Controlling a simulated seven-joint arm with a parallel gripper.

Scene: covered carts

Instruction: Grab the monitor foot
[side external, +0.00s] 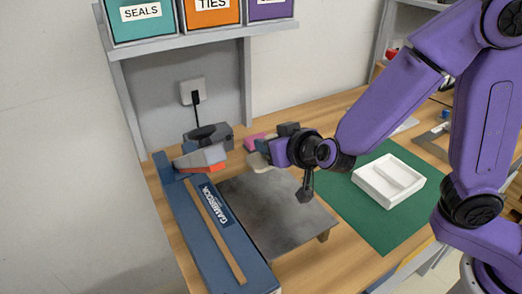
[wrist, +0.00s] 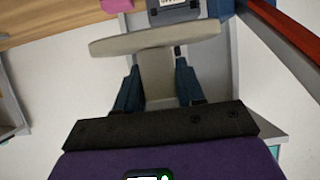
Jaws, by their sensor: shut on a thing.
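The monitor foot (wrist: 155,40) is a beige-grey T-shaped piece, with a wide flat bar and a narrower stem. In the wrist view, the two dark blue fingers of my gripper (wrist: 158,82) are shut on the stem, one on each side, and the bar lies beyond the fingertips. In the side external view, my gripper (side external: 266,152) is above the back of the grey plate, and a small beige part of the foot (side external: 257,162) shows at its tip. The rest of the foot is hidden there, and I cannot tell whether it touches anything below.
A blue Gambrook device (side external: 226,235) with a grey plate (side external: 275,222) stands on the wooden table. A white tray (side external: 364,181) lies on a green mat (side external: 345,222) to the right. Labelled bins (side external: 212,31) stand on a shelf above. A pink item (side external: 254,141) is behind my gripper.

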